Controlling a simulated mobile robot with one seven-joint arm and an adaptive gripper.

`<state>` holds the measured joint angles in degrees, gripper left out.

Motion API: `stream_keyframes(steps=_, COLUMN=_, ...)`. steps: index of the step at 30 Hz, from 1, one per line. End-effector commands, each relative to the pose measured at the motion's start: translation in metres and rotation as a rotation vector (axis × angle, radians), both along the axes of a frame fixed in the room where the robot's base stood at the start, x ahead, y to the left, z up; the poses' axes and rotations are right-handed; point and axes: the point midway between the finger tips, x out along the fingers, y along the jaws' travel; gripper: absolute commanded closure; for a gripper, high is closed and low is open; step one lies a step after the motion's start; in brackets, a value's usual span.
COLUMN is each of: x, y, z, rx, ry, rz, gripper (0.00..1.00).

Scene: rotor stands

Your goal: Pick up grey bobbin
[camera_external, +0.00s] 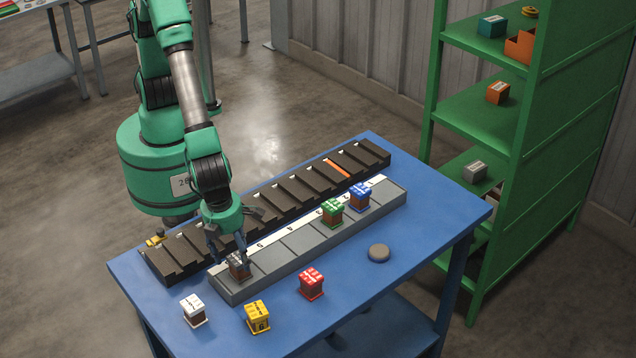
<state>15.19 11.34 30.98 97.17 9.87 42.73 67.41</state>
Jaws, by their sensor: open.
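The grey bobbin (239,267), a small dark body with a grey top, sits at the near left end of the long grey rack (290,256). My gripper (230,254) points down just above it, with its fingers spread about the bobbin's upper part. The gripper is open. Whether a finger touches the bobbin cannot be told, and the fingers partly hide its top.
A green bobbin (332,211) and a blue bobbin (360,197) stand farther along the rack. White (193,311), yellow (257,317) and red (311,284) ones stand in front. A dark slotted rack (268,209) lies behind. A grey disc (379,252) lies right; green shelves (480,110) stand beyond.

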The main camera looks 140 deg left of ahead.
Motion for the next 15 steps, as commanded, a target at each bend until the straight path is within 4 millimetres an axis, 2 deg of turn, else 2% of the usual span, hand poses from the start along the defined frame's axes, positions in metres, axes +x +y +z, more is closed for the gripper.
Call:
stream_keyframes(steps=5, x=-0.001, y=0.002, z=-0.009, rx=0.001, ry=0.002, rz=0.000, gripper=0.38)
stream_keyframes(steps=15, x=-0.001, y=0.008, z=-0.045, rx=0.000, ry=0.001, rz=0.000, gripper=0.38)
